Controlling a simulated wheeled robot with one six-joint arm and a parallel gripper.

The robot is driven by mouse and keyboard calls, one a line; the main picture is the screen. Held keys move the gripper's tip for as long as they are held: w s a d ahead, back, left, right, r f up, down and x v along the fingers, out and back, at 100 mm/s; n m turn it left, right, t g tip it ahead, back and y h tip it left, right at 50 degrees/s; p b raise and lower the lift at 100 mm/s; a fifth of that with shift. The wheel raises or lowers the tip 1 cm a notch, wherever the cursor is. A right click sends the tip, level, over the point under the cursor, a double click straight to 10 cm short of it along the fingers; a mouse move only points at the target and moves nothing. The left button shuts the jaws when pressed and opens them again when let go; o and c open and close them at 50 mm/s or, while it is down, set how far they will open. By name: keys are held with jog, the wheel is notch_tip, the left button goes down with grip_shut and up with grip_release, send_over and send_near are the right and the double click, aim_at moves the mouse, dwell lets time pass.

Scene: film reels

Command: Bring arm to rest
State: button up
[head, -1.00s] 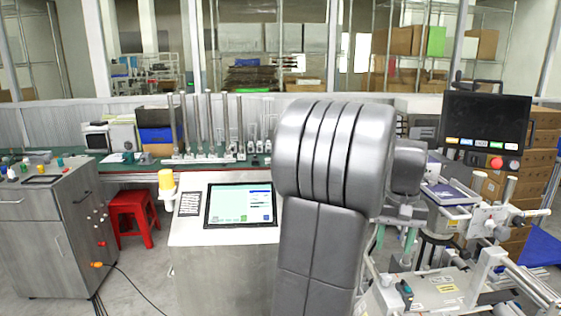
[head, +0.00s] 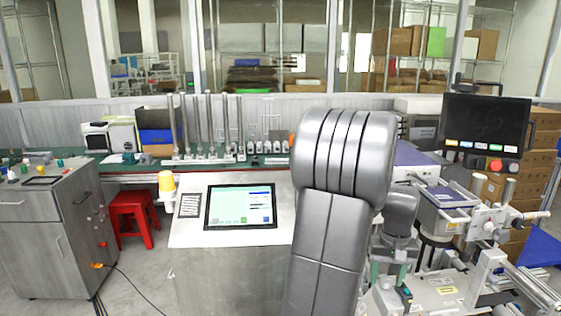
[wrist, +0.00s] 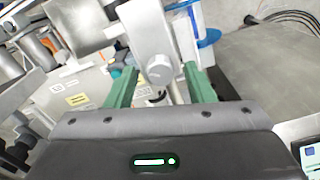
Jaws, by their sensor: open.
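My gripper (wrist: 158,88) shows in the wrist view with its two green fingers spread apart and nothing between them. Behind the fingers is grey metal machinery with a round knob. In the head view my grey arm stands upright at the centre right, and my gripper (head: 388,272) hangs low behind it, partly hidden by the arm. The green fingers are close to the machine's metal parts; I cannot tell whether they touch.
A machine with rails (head: 490,232) and a black monitor (head: 485,122) stands at the right. A red stool (head: 133,212) and grey cabinet (head: 48,235) are farther left.

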jog(key=shift+s+n, duration=0.1)
jog(key=shift+n, duration=0.7)
jog(key=n, duration=0.4)
jog(key=shift+n, duration=0.3)
notch_tip(320, 180, up, 14)
jog(key=b, duration=0.1)
jog(key=shift+f, duration=0.1)
jog(key=shift+a+f+b, duration=0.1)
jog(key=shift+b, duration=0.45)
